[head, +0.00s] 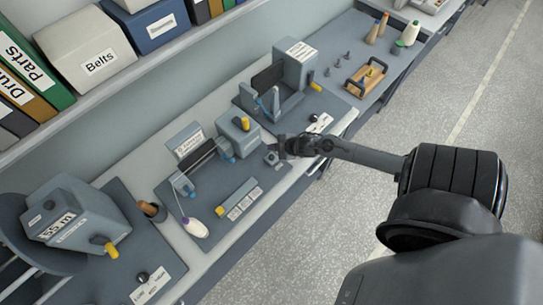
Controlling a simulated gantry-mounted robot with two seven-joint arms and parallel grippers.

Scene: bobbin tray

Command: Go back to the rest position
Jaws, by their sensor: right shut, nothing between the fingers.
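My right gripper (281,148) is shut and empty. It hangs over the front part of the bench, close to the small grey knob (271,158) of the middle machine. Whether it touches anything there I cannot tell. My right arm reaches in from the lower right. My left gripper is not in view. A wooden tray (357,86) with dark handles sits on the far mat and holds something yellow.
The middle machine (237,137) and a grey machine (294,66) behind it stand near the gripper. A counter marked 55 m (62,215) is at the left. Cones of thread (408,36) stand beyond the tray. The floor (440,110) at the right is clear.

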